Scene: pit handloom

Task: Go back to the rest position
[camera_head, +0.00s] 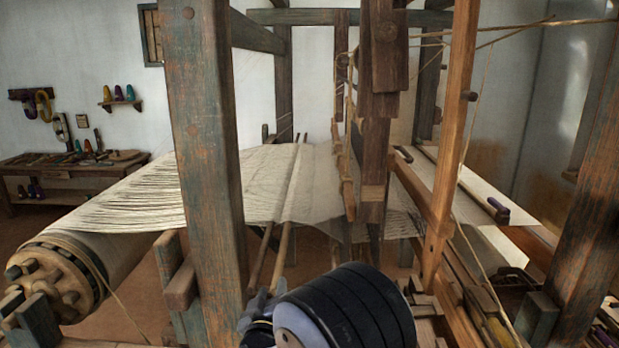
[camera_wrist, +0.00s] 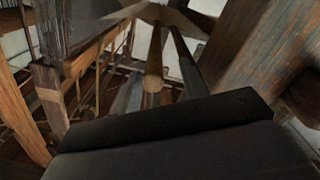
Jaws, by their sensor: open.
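My gripper (camera_head: 262,304) shows only in part at the bottom middle of the head view, as small grey pieces beside the black ribbed part of my arm. It is open, and I see nothing held in it. It is in front of the loom, just right of the thick blue-brown front post (camera_head: 208,150). My arm hides what is directly behind it. In the wrist view, a dark part of mine fills the bottom, and the fingertips cannot be made out. Beyond it are wooden loom beams and posts.
Pale warp threads (camera_head: 140,195) run from the warp roller (camera_head: 60,275) at left to the cloth (camera_head: 310,185). A slanted wooden upright (camera_head: 455,130) and a heavy post (camera_head: 590,200) stand at right. A tool bench (camera_head: 65,172) and small shelf (camera_head: 120,105) are at the left wall.

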